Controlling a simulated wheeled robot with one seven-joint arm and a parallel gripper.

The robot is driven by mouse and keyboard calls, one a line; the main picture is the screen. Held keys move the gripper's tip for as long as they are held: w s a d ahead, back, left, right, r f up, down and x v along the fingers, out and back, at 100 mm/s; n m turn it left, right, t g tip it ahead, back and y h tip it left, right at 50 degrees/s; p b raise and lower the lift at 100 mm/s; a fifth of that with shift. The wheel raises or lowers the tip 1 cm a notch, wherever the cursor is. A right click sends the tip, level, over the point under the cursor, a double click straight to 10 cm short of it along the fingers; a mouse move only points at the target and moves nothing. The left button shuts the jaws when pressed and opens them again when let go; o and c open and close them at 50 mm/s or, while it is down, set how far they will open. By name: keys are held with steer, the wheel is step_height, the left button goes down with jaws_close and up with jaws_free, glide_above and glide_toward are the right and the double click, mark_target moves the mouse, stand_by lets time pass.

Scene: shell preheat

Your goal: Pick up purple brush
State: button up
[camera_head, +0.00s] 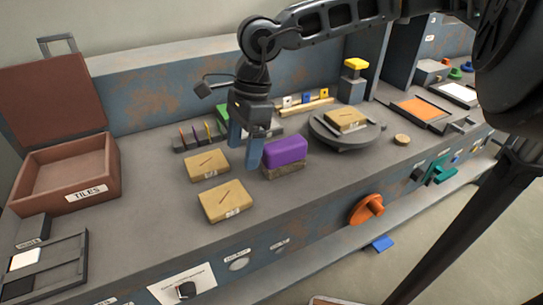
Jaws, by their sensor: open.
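The purple brush (285,153) is a block with a purple top and a brownish lower part, lying on the grey workbench (150,245). It is near the middle of the head view. My gripper (244,152) points down just to the left of the brush, with its two blue-grey fingers apart. The right finger is close to the brush's left end; I cannot tell whether it touches. Nothing shows between the fingers.
Two tan blocks (227,201) lie left of the brush. A round turntable (316,126) with another tan block stands to the right. Behind are a green block (222,111) and a small rack (190,143). An open reddish TILES box (108,171) stands at left.

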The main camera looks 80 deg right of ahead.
mark_target(285, 143)
steer(key=s+d, duration=0.2)
steer(key=s+d+g+h, duration=0.1)
steer(key=s+d, duration=0.1)
steer(key=d, duration=0.1)
steer(key=s+d+h, duration=0.1)
steer(key=s+d, duration=0.1)
steer(key=d, duration=0.1)
steer(key=shift+s+f+m+g, duration=0.3)
steer(key=shift+s+f+m, duration=0.1)
steer(key=shift+s+d+f, duration=0.1)
steer(key=shift+f, duration=0.25)
steer(key=shift+f+p, duration=0.35)
steer(key=shift+f, duration=3.1)
steer(key=shift+d, duration=0.1)
steer(key=c, duration=1.2)
